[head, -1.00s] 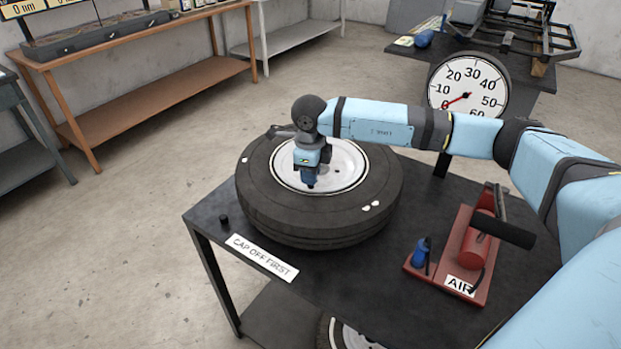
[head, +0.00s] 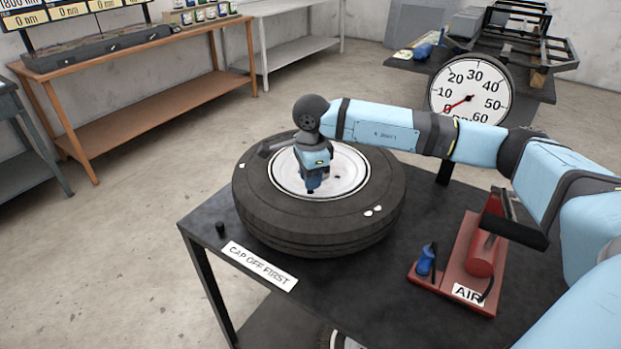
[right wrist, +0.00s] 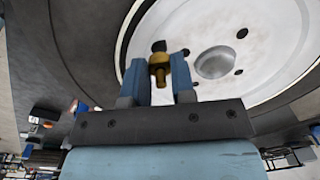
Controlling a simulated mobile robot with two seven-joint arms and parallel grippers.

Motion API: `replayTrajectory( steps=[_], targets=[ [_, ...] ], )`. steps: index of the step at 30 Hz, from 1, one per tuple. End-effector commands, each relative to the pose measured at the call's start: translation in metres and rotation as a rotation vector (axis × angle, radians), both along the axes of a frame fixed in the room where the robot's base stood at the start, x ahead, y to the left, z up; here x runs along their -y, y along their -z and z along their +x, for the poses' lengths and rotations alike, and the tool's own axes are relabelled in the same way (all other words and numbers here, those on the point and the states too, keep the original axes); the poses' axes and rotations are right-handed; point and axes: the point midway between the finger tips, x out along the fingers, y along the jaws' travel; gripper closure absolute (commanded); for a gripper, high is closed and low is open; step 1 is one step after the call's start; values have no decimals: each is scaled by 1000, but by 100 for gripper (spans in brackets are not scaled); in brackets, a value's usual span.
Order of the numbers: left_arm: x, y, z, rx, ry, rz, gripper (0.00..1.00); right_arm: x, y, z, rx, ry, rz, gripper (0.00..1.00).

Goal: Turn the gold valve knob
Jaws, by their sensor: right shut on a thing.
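The gold valve knob (right wrist: 159,66) shows in the right wrist view, against the white wheel rim (right wrist: 205,45). My right gripper (right wrist: 168,75) is shut on the knob, with one blue finger on each side of it. In the head view my right gripper (head: 311,188) points down over the white rim (head: 345,176) of the tire (head: 290,228), and it hides the knob. The tire lies flat on the dark table (head: 395,275). My left gripper is in neither view.
A small black cap (head: 221,228) stands near the table's left corner by a "CAP OFF FIRST" label (head: 260,266). A red air pump (head: 465,262) stands at right. A round gauge (head: 469,97) behind the tire reads near zero. A wooden bench (head: 150,105) is far left.

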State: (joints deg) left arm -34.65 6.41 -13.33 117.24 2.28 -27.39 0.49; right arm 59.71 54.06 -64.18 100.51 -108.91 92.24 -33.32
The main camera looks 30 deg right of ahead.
Motion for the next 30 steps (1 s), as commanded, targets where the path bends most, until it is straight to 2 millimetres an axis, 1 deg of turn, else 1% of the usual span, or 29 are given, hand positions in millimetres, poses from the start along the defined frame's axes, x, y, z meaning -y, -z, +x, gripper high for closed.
replayTrajectory(
  steps=[13, 14, 15, 16, 17, 25, 28, 30],
  targets=[
    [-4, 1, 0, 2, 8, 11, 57, 0, -1, 1, 3, -7, 1, 100],
    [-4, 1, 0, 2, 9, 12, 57, 0, -1, 1, 3, -7, 1, 69],
    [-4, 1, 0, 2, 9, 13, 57, 0, -1, 1, 3, -7, 1, 60],
    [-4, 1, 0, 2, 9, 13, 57, 0, -1, 1, 2, -7, 0, 53],
    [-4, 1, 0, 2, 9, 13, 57, 0, -1, 1, 2, -7, 0, 51],
    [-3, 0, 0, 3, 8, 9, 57, 0, -2, 0, 1, -7, 0, 51],
    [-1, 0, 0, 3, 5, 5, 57, 0, -8, 0, 3, -7, 0, 51],
    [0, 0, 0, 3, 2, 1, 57, 0, -18, 0, 4, -6, 1, 51]
  ],
)
